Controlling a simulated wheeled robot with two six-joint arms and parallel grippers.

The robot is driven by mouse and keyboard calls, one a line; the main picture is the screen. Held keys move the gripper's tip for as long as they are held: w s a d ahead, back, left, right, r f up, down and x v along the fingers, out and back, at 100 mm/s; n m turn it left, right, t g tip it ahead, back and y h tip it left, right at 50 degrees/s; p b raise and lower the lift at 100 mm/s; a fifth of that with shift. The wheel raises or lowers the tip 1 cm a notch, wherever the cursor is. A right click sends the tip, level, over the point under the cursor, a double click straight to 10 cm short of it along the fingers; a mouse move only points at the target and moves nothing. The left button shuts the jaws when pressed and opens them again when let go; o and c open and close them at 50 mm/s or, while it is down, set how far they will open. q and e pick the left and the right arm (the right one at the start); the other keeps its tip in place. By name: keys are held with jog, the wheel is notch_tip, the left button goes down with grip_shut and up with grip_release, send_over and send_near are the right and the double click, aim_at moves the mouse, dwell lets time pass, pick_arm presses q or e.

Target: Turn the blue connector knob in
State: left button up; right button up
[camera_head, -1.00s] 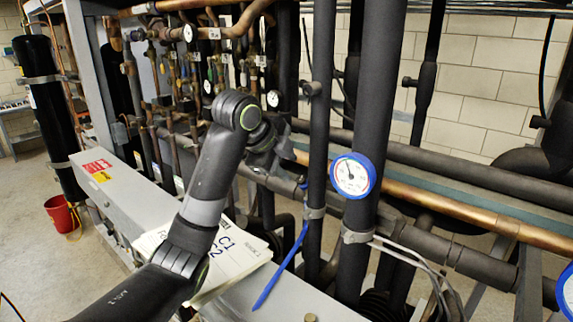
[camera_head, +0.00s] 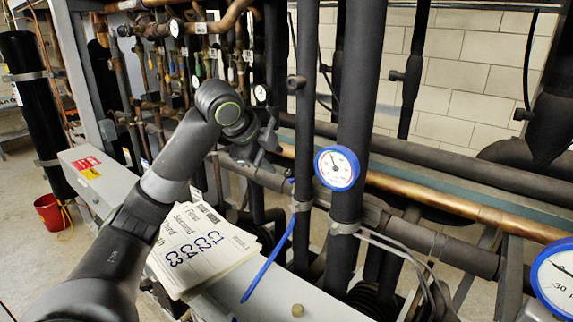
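My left arm comes in from the lower left, and its gripper (camera_head: 264,153) is in front of the pipes. The fingers are small and dark against dark pipes, so their opening is unclear. A thin blue hose (camera_head: 268,262) hangs down from beside a black vertical pipe. A small blue piece (camera_head: 291,181) shows at its upper end, a little right of and below the gripper, apart from it in the picture. I cannot make out a distinct knob shape there. My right gripper is out of view.
A blue-rimmed gauge (camera_head: 337,168) sits on a thick black pipe (camera_head: 353,110). Another gauge (camera_head: 556,278) is at the right edge. Papers (camera_head: 205,250) lie on a grey beam (camera_head: 102,187). A copper pipe (camera_head: 450,208) crosses behind. A red bucket (camera_head: 48,212) stands on the floor.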

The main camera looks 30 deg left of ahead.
aim_at(288, 173)
pick_arm(q)
jog(key=x, duration=0.8)
jog(key=n, duration=0.4)
jog(key=shift+n, duration=0.3)
jog(key=n, duration=0.5)
jog(key=shift+r, duration=0.1)
jog(key=c, duration=0.7)
jog(key=m, duration=0.5)
jog(key=shift+c, duration=0.2)
jog(key=m, duration=0.4)
jog(key=shift+m, duration=0.3)
